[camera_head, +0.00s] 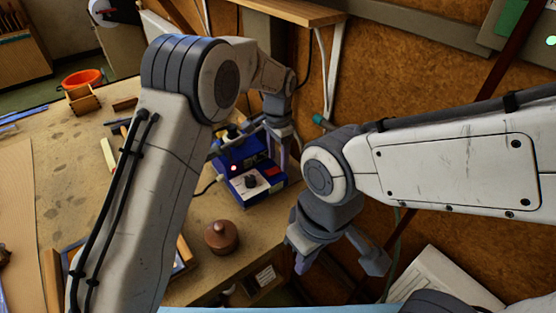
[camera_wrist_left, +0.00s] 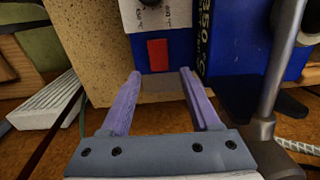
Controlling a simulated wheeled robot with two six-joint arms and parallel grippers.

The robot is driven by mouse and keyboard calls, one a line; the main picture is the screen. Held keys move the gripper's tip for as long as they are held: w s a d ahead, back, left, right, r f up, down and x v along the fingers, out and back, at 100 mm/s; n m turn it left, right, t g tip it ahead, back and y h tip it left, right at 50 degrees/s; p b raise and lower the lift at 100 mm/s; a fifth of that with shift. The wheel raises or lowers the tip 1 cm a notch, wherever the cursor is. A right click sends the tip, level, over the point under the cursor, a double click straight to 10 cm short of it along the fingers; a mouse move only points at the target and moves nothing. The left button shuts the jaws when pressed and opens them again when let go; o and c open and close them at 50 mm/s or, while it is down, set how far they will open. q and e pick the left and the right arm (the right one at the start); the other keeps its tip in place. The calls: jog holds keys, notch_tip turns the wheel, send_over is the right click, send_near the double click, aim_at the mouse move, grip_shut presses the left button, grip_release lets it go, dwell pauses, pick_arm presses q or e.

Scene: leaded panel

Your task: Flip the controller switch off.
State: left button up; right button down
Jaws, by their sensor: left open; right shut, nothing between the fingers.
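The controller (camera_head: 270,168) is a blue box with a white dial panel and a black knob, standing near the table's right edge. A small red light (camera_head: 233,168) glows at its left. In the left wrist view, the controller (camera_wrist_left: 235,45) shows a red rocker switch (camera_wrist_left: 157,54) below the white panel. I cannot tell the rocker's position. My left gripper (camera_head: 284,158) is at the controller's right side. It is open, its fingertips (camera_wrist_left: 159,76) on either side of and just below the switch, with nothing between them.
A grey metal rod (camera_wrist_left: 282,65) stands close to the right of my left fingers. A round brown lidded pot (camera_head: 221,238) sits in front of the controller. An orange ring-shaped item (camera_head: 82,79) is at the back left. A corkboard wall (camera_head: 400,70) rises behind.

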aim_at(268, 172)
pick_arm(q)
jog(key=shift+f, duration=1)
grip_shut()
jog(key=b, duration=0.2)
jog(key=t+h+b, duration=0.1)
jog(key=shift+s+a+f+h+b, duration=0.15)
jog(key=shift+a+h+b, duration=0.15)
jog(key=shift+b, duration=0.05)
jog(key=shift+r+t+h+b, duration=0.3)
jog(key=shift+h+b, duration=0.1)
jog(key=shift+b, duration=0.3)
jog(key=shift+r, duration=0.1)
grip_release()
jog(key=shift+s, duration=0.1)
jog(key=v, duration=1)
jog(key=shift+r+b, duration=0.2)
jog(key=shift+b, duration=0.1)
